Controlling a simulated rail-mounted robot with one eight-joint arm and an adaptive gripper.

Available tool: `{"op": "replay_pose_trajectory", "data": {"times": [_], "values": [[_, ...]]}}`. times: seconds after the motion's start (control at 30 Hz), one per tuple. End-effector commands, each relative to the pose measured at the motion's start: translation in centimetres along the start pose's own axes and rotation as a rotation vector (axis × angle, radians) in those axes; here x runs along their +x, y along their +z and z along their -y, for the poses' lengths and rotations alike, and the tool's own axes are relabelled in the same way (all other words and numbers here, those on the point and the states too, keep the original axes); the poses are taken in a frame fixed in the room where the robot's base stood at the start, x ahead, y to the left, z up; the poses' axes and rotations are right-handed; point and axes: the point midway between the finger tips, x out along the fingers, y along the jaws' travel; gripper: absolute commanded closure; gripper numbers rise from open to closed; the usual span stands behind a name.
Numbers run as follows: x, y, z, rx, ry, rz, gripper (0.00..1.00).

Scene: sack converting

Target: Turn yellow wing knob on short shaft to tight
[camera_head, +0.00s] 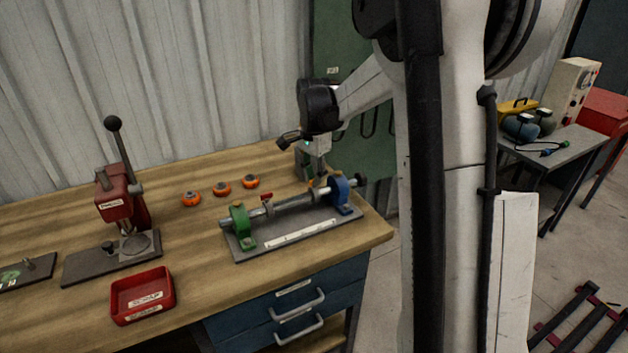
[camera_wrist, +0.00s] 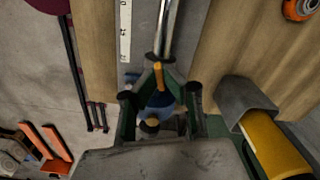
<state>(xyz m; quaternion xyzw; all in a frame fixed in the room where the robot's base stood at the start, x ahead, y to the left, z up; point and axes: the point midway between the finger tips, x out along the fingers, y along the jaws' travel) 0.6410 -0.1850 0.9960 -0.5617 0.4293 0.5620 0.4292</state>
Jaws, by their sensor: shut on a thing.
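The shaft fixture is a grey base plate (camera_head: 290,236) with a green bearing block (camera_head: 242,228) at left and a blue bearing block (camera_head: 342,190) at right. A short steel shaft (camera_head: 292,200) lies across them and also shows in the wrist view (camera_wrist: 167,30). My gripper (camera_head: 319,181) reaches down just left of the blue block. In the wrist view my gripper (camera_wrist: 160,92) is shut on the yellow wing knob (camera_wrist: 158,74) beside a dark collar on the shaft. The knob is partly hidden by the fingers; its tightness cannot be told.
A red-handled part (camera_head: 267,198) sits on the shaft. A red lever press (camera_head: 122,205) and a red tray (camera_head: 142,295) stand at left. A grey housing with a yellow cylinder (camera_wrist: 272,145) is close to my gripper.

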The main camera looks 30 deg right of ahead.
Motion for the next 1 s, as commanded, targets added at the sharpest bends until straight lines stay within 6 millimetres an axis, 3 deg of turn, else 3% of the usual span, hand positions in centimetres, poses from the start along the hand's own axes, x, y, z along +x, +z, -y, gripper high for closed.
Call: {"op": "replay_pose_trajectory", "data": {"times": [0.4, 1.0], "values": [[0.02, 0.00, 0.00, 0.262, -0.001, 0.000, 1.00], [-0.04, 0.00, 0.00, 0.333, 0.000, 0.000, 1.00]]}}
